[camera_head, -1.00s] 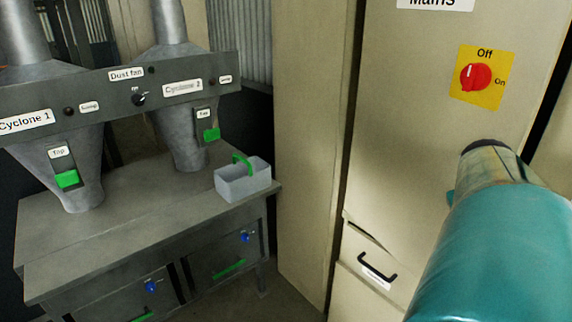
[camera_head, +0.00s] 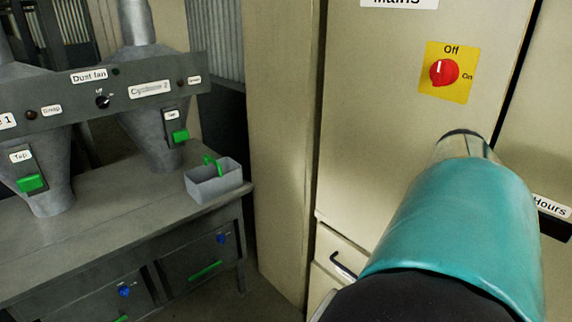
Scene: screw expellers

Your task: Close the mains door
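The mains door (camera_head: 370,130) is a cream cabinet panel with a "Mains" label at its top edge. It carries a red rotary switch (camera_head: 443,73) on a yellow plate, its white mark pointing up at "Off". The door looks nearly flush with the cabinet front; I cannot tell whether it is fully shut. My teal arm rises from the bottom right in front of the door. Its end hides part of the door's lower right. My gripper's fingers are not visible.
A drawer with a black handle (camera_head: 343,265) sits below the door. A cabinet section labelled "Hours" (camera_head: 552,207) stands at right. At left, a grey bench (camera_head: 110,215) holds a grey box with a green handle (camera_head: 214,182) beneath the cyclone panel (camera_head: 60,112). Floor shows between bench and cabinet.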

